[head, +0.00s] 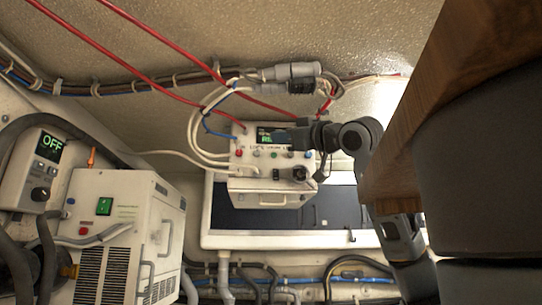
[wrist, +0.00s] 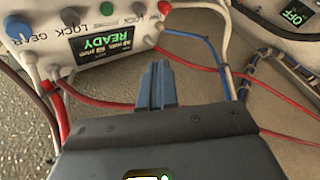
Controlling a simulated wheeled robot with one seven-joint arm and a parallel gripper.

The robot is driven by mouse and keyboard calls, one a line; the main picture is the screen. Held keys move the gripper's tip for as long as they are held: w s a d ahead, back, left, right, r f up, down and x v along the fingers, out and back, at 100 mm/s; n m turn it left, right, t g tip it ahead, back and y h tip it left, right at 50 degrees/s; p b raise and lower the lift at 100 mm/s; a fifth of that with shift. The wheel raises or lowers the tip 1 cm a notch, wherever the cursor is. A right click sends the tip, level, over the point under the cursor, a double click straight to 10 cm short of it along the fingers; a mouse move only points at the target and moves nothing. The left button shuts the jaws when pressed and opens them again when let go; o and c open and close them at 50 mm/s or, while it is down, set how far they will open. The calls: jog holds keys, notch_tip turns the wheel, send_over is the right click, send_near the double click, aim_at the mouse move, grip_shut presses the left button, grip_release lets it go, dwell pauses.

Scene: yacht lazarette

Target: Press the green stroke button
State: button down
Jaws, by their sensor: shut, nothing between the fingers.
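A white control box (head: 262,180) hangs in the middle of the head view. A row of coloured buttons runs along its face. The green button (head: 273,155) is in the middle of the row, and it also shows at the top of the wrist view (wrist: 106,8). I cannot read a stroke label on it. A lit display reading READY (wrist: 105,53) is beside the row. My gripper (head: 281,136) is in front of the display area, and its fingertips (wrist: 158,68) are shut and empty. They appear apart from the green button.
A blue button (wrist: 18,27) and a red button (wrist: 164,7) flank the row. White, blue and red cables run beside the box. A white unit with a green switch (head: 104,206) and an OFF display (head: 50,145) are at left. A wooden panel (head: 440,110) is at right.

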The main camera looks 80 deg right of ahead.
jog(key=shift+w+d+p, duration=0.35)
jog(key=shift+w+d, duration=0.05)
jog(key=shift+d, duration=1)
jog(key=shift+w+d+p, duration=0.4)
jog(key=shift+d, duration=1.05)
jog(key=shift+w+d+p, duration=0.35)
jog(key=shift+w+d, duration=0.05)
jog(key=shift+d, duration=1)
jog(key=shift+w+d, duration=0.1)
jog(key=shift+d, duration=0.3)
jog(key=shift+w+d+p, duration=0.1)
jog(key=shift+d+p, duration=0.25)
jog(key=shift+a, duration=0.15)
jog(key=shift+s+a, duration=0.2)
jog(key=shift+a, duration=0.45)
jog(key=shift+s+a+b, duration=0.25)
jog(key=shift+a, duration=0.55)
jog(key=shift+s+a+b, duration=0.2)
jog(key=shift+a+b, duration=0.1)
jog(key=shift+a, duration=0.5)
jog(key=shift+s+a+b, duration=0.25)
jog(key=shift+a, duration=0.55)
